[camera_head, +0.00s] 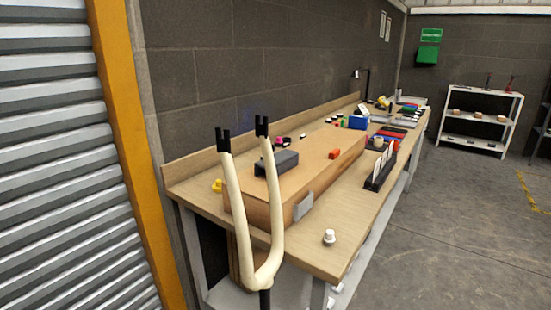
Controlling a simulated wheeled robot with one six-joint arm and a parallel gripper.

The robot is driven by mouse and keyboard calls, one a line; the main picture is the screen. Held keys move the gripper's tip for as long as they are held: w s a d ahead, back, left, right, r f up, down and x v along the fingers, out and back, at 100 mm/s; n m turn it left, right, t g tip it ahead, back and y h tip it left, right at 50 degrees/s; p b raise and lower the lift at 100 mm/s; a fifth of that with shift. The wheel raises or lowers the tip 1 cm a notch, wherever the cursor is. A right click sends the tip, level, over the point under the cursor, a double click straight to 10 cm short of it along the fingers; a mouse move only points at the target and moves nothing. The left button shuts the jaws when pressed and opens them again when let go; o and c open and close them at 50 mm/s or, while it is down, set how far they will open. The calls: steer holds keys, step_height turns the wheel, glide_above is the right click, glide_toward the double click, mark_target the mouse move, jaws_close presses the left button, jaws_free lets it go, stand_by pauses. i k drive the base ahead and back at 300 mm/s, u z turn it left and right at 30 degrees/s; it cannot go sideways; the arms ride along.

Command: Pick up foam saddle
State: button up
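No saddle shape is clear in the camera_head view. A dark grey block (277,163) with a lower step at its left end lies on top of a long tan box (325,165); I cannot tell whether it is the foam saddle. The box sits on the wooden workbench (310,250). My gripper is not in view.
A cream fork (275,220) with black tips stands upright before the bench's near end. A white-capped item (329,237), a dark rack (380,168) and a blue box (358,121) are on the bench. A white shelf (482,117) stands far right. Floor right of the bench is clear.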

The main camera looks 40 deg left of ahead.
mark_target(285, 160)
steer(key=u, duration=0.45)
steer(key=i, duration=0.7)
steer(key=u, duration=1.1)
steer(key=i, duration=0.8)
steer(key=u, duration=0.1)
